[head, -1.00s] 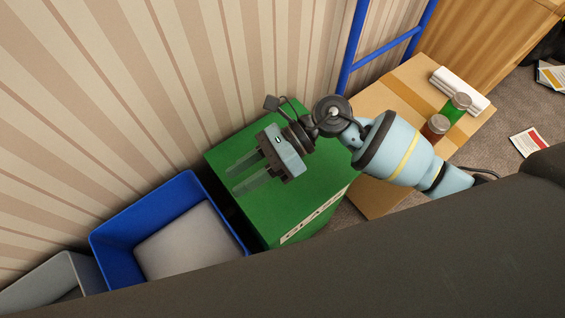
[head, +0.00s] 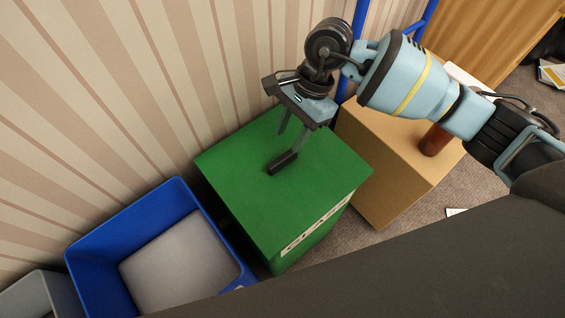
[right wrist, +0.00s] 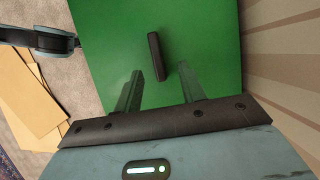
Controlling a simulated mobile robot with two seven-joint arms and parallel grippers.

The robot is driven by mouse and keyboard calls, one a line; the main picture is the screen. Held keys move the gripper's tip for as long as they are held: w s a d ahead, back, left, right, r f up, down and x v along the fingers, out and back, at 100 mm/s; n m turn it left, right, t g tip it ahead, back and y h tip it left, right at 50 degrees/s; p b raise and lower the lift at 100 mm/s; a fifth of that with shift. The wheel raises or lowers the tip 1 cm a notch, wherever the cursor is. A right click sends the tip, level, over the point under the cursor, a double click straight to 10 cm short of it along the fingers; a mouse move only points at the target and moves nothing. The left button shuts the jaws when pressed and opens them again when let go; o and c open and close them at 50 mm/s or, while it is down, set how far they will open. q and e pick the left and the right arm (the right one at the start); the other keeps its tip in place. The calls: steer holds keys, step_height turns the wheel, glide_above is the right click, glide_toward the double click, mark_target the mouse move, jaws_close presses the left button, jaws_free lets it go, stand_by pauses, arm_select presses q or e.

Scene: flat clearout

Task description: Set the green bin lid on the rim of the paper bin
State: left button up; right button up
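The green lid (head: 245,170) is a flat square with a black bar handle (head: 283,162). It lies on top of the green bin (head: 318,240), whose label seems to read GLASS. A blue open bin (head: 85,262), likely the paper bin, stands left of it with a pale grey surface inside; its label is not readable. My right gripper (head: 292,138) is open and empty just above the handle. In the right wrist view the handle (right wrist: 156,56) lies beyond the fingertips (right wrist: 162,78), in line with the gap between them. My left gripper is not in view.
A cardboard box (head: 385,160) stands right of the green bin, with a brown jar (head: 434,140) on it. A grey bin (head: 42,296) is at the far left. The striped wall (head: 130,90) runs close behind the bins. A dark surface (head: 430,260) fills the lower right.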

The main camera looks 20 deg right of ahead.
mark_target(284, 156)
steer(key=shift+d+b+x, duration=0.15)
steer(key=shift+b+x, duration=0.15)
steer(key=shift+x, duration=1.5)
steer(key=shift+d+b+x, duration=0.15)
steer(key=shift+b+x, duration=0.15)
steer(key=shift+x, duration=1.45)
steer(key=shift+s, duration=0.1)
jaws_close()
